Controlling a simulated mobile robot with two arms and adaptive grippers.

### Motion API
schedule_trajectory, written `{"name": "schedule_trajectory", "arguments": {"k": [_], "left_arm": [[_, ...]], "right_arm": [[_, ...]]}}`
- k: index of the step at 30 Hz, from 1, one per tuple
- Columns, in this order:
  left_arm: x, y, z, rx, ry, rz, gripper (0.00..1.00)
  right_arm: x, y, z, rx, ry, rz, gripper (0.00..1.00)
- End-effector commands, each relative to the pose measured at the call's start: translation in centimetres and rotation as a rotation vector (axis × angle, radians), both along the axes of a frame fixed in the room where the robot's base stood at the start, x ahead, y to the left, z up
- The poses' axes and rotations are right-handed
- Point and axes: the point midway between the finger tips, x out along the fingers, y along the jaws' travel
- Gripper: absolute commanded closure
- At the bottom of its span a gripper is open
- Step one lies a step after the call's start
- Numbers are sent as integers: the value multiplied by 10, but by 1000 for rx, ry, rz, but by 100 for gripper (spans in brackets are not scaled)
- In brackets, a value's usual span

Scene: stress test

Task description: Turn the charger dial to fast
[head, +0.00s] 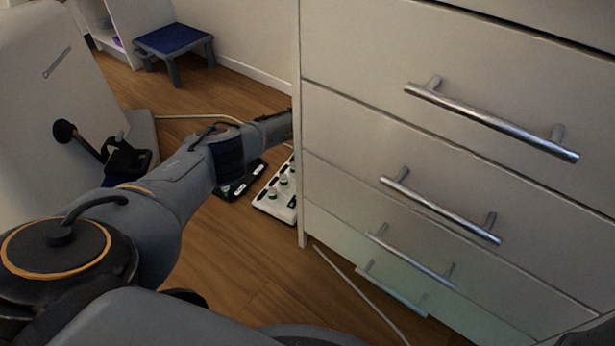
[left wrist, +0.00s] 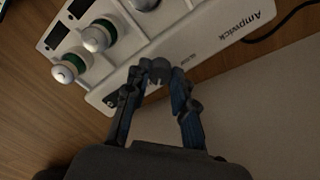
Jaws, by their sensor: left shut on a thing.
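The white charger (head: 278,195) lies on the floor beside the drawer unit, with several green-ringed dials on top. In the left wrist view the charger (left wrist: 205,45) carries the word "Ampwick". Two of its pale dials, one (left wrist: 99,36) and another (left wrist: 72,66), stand left of my fingers. My left gripper (left wrist: 158,74) is shut at the charger's near part, its fingertips closed on a small dial mostly hidden between them. The dial's setting cannot be read. In the head view my left arm reaches behind the drawer unit's edge, hiding the fingertips.
The drawer unit (head: 390,140) with metal bar handles fills the right. A dark device (head: 240,182) lies beside the charger. A blue-topped stool (head: 174,40) stands at the back. A pale cable (head: 355,290) runs over the wooden floor. A white cabinet (head: 45,110) stands left.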

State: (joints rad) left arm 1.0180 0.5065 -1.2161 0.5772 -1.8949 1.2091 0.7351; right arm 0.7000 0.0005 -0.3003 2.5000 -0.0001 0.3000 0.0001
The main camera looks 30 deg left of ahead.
Motion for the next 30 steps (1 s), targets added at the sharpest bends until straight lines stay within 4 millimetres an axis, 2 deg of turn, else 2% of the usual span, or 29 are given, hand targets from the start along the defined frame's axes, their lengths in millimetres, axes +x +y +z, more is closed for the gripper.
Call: {"name": "schedule_trajectory", "arguments": {"k": [4, 5, 8, 20, 26, 30], "left_arm": [[0, 1, 0, 2, -1, 1, 100], [0, 1, 0, 2, -1, 1, 71], [0, 1, 0, 1, 0, 1, 52], [1, 0, 6, 1, -2, -1, 52], [0, 1, 34, 2, -4, -2, 52], [1, 2, 67, 2, -4, 0, 52]], "right_arm": [[0, 0, 0, 0, 0, 0, 50], [0, 0, 0, 0, 0, 0, 50], [0, 0, 0, 0, 0, 0, 50], [1, -1, 0, 3, 3, 1, 50], [0, 0, 0, 2, 2, 0, 50], [0, 0, 0, 1, 0, 0, 50]]}}
